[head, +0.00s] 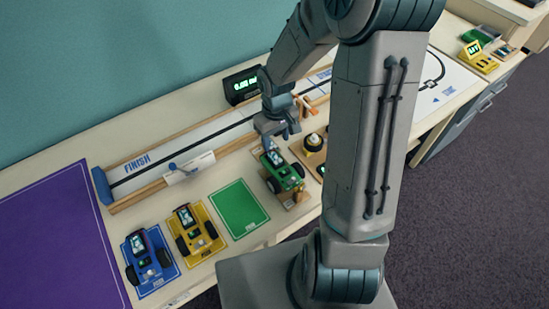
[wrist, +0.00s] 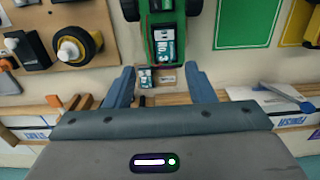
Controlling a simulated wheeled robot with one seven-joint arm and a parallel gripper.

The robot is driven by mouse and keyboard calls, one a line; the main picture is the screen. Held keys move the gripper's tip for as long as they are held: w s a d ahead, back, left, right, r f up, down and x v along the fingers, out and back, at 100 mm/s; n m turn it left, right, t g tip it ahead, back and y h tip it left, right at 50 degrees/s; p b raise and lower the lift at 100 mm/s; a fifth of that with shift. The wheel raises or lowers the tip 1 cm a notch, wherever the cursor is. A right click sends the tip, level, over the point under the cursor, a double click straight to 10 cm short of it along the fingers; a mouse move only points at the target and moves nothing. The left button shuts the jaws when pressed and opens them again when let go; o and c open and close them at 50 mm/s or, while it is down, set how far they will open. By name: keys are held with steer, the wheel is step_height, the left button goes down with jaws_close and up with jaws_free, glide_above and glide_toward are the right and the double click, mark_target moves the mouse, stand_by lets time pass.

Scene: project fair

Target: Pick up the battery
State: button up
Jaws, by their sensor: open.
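A teal-and-white battery (wrist: 165,46) sits in the body of the green car (wrist: 162,12) in the wrist view. A smaller teal-and-white piece (wrist: 146,78) shows just past the car's end, between my fingers; I cannot tell whether it is a second battery or part of the car. In the head view the green car (head: 287,180) stands on a wooden stand, with teal and white (head: 272,157) at its far end. My gripper (head: 275,137) is above that end. Its two fingers (wrist: 161,84) are open, and I see nothing gripped.
Blue (head: 147,259) and yellow (head: 194,230) cars stand on matching mats left of an empty green mat (head: 239,208). A wood-edged track (head: 150,172) runs behind. A board with a yellow-and-black knob (head: 313,142) is right of the green car. A display (head: 241,86) stands at the back.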

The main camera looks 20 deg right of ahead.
mark_target(275, 158)
steer(key=f, duration=0.3)
steer(key=s+f, duration=0.1)
steer(key=f, duration=0.1)
steer(key=shift+a+f, duration=0.3)
steer(key=shift+f, duration=0.55)
steer(key=c, duration=1.1)
